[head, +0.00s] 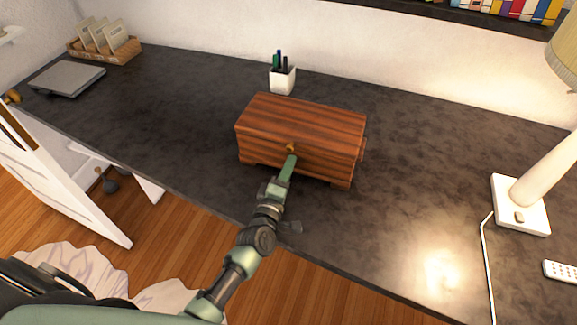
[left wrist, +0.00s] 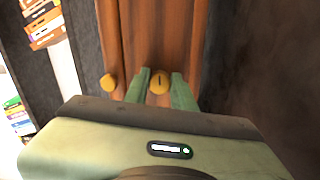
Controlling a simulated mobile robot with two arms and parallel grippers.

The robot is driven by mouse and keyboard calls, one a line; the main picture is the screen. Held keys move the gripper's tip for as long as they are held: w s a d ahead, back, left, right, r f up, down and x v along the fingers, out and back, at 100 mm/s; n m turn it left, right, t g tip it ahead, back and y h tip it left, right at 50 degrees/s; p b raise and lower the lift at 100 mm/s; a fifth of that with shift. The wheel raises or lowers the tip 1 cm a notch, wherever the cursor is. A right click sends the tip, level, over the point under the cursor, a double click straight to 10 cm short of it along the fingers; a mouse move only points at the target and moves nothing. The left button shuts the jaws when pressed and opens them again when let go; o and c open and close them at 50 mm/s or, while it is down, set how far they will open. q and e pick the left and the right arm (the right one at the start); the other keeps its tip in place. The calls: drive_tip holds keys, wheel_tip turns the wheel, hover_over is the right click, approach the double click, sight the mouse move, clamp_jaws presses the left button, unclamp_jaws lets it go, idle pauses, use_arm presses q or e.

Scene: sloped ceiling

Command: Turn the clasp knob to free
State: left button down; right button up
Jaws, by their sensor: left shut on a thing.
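A reddish-brown wooden box (head: 303,125) stands on the dark desk with its lid down. A small brass clasp knob (head: 291,147) is on its front; in the left wrist view the round knob (left wrist: 159,80) has a dark slot line on its face. My left gripper (head: 290,162) reaches the box front from the near side. In the left wrist view its green fingers (left wrist: 159,88) are on either side of the knob, shut on it. A second brass knob (left wrist: 109,82) shows beside the fingers, apart from them. My right gripper is in neither view.
A white pen cup (head: 283,80) stands behind the box. A closed laptop (head: 68,79) and a wooden card tray (head: 104,55) are at the far left. A lamp base (head: 520,205) and a remote (head: 562,271) are at right. The desk around the box is clear.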

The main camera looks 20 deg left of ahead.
use_arm(q)
drive_tip(key=shift+f, duration=0.1)
idle(0.3)
drive_tip(key=c, duration=1.2)
unclamp_jaws()
drive_tip(key=shift+o, duration=0.2)
drive_tip(key=s+b, duration=0.1)
drive_tip(key=s, duration=0.7)
drive_tip(key=shift+a, duration=0.1)
